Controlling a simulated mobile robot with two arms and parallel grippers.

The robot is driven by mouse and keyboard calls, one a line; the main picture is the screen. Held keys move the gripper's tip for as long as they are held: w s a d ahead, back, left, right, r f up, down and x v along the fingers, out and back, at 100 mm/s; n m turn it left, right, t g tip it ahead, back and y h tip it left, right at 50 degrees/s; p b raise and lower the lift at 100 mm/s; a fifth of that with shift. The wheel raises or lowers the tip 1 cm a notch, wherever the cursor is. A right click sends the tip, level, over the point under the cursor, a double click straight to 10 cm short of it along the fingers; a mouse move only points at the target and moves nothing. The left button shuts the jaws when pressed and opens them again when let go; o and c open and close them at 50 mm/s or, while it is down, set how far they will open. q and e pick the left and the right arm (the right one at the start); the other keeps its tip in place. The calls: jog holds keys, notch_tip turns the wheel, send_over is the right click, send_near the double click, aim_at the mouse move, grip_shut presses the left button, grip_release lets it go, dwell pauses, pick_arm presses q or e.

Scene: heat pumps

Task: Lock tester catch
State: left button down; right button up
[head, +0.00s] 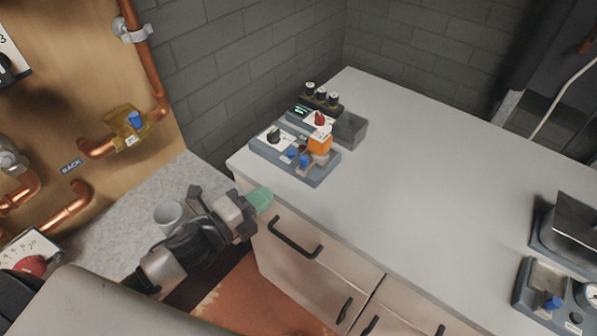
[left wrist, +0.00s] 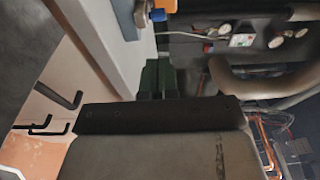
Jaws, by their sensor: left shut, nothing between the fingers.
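A grey-blue device (head: 318,180) with a black knob, an orange block (head: 319,142) and small blue parts (head: 304,160) sits at the counter's near left corner. Another grey-blue device (head: 530,290) with a blue part (head: 552,303) and a round gauge is at the lower right. I cannot tell which is the tester or whether a catch is locked. My left gripper (head: 262,199), with green fingertips, is shut and empty, just off the counter's left edge, below the first device. Its green fingers show in the left wrist view (left wrist: 158,78). My right gripper is not in view.
The white counter (head: 430,170) is mostly bare in the middle. Drawers with black handles (head: 294,237) are below it. A white cup (head: 169,214) stands on a speckled surface beside my left arm. Copper pipes (head: 145,60) run on a wooden panel at left.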

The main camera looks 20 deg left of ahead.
aim_at(307, 160)
pick_arm(q)
jog(key=p+x, duration=0.2)
jog(key=x, duration=0.6)
jog(key=shift+w+d, duration=0.1)
jog(key=shift+w, duration=0.2)
jog(key=shift+w+d+f, duration=0.1)
jog(key=shift+w+d, duration=0.25)
jog(key=shift+w, duration=0.2)
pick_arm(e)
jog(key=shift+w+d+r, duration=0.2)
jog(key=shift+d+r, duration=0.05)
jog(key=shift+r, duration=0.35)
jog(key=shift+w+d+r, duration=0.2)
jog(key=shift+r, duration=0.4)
